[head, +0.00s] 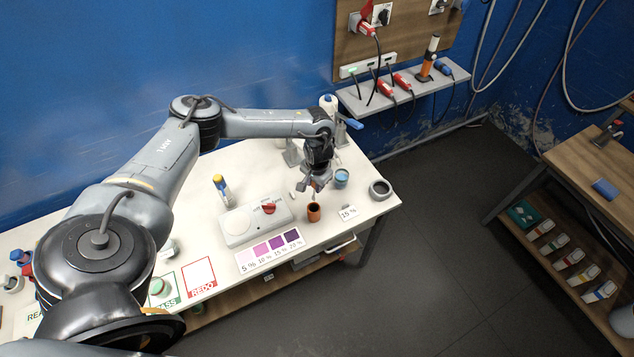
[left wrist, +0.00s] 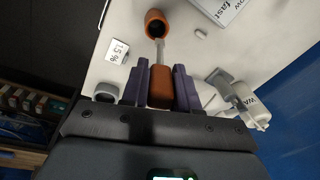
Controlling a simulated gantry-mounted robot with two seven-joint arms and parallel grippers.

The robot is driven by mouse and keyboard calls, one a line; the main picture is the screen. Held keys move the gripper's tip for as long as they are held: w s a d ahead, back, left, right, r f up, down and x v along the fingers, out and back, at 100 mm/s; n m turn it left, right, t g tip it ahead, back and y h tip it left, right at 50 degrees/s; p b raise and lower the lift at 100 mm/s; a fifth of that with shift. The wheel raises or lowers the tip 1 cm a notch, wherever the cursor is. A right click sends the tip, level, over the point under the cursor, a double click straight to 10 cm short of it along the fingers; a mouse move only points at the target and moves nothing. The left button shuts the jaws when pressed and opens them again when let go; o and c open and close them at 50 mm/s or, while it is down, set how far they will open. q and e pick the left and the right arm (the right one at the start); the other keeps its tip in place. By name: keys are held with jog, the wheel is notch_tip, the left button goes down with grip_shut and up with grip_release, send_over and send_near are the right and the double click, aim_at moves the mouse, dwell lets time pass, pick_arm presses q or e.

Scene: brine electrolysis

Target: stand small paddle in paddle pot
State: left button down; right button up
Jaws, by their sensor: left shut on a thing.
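The small paddle (left wrist: 160,87) has an orange-brown handle and a thin grey shaft. My left gripper (left wrist: 160,88), also in the head view (head: 313,186), is shut on its handle. The paddle pot (head: 314,213) is a small orange-brown cup standing on the white bench; it also shows in the left wrist view (left wrist: 156,18). The gripper is just above and behind the pot in the head view. In the left wrist view the shaft points at the pot's dark mouth, and its end meets the rim area. I cannot tell whether the tip is inside. My right gripper is not in view.
A blue cup (head: 341,179), a grey ring (head: 381,190) and a 15 % card (head: 348,213) stand near the pot. A white device with a red knob (head: 269,208) is to its left, with a colour chart (head: 262,256) in front. The bench's right edge is close.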

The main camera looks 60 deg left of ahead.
aim_at(315, 200)
pick_arm(q)
notch_tip(315, 200, down, 2)
jog(key=shift+b, duration=0.9)
notch_tip(315, 200, down, 2)
jog(key=b, duration=0.2)
jog(key=shift+f+b, duration=0.1)
jog(key=shift+b, duration=0.2)
jog(key=shift+f+b, duration=0.8)
jog(key=shift+f, duration=1.1)
jog(key=shift+a+f+b, duration=0.15)
jog(key=shift+f+b, duration=0.6)
jog(key=shift+f, duration=0.85)
jog(key=c, duration=0.8)
grip_release()
